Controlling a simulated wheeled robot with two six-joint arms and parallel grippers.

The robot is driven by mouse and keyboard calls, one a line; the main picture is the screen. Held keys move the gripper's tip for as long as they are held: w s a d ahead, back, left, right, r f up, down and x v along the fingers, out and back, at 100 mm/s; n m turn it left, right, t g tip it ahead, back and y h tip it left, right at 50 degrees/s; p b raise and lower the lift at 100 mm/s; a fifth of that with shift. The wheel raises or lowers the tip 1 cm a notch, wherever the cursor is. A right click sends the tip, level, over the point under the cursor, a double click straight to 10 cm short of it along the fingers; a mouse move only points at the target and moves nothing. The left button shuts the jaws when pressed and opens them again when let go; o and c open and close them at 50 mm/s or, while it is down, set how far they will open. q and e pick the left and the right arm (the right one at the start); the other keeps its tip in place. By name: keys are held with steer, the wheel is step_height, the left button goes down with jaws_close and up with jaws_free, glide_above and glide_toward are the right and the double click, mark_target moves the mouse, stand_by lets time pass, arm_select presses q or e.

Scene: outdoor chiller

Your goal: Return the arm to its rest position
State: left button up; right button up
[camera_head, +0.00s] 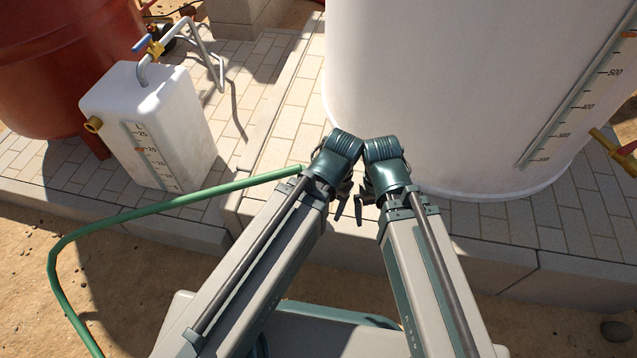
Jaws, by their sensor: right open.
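My left arm (262,262) and my right arm (428,268) come in from the bottom and reach up side by side. Their dark teal end joints nearly meet in front of the large white tank (430,90). My right gripper (350,213) shows as small dark fingers in the gap between the two arms, open, with nothing seen between them.
A white jerrycan-like tank (165,130) with a blue-handled valve (143,42) stands on paving at left, near a red tank (60,60). A green hose (150,208) runs behind my left arm. A yellow valve (606,143) is at right. Sandy ground lies in front of the kerb.

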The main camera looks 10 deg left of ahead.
step_height(320, 180, up, 34)
steer(key=p, duration=3.3)
steer(key=shift+a+f+p, duration=0.15)
steer(key=shift+f+p, duration=0.1)
steer(key=shift+p, duration=0.05)
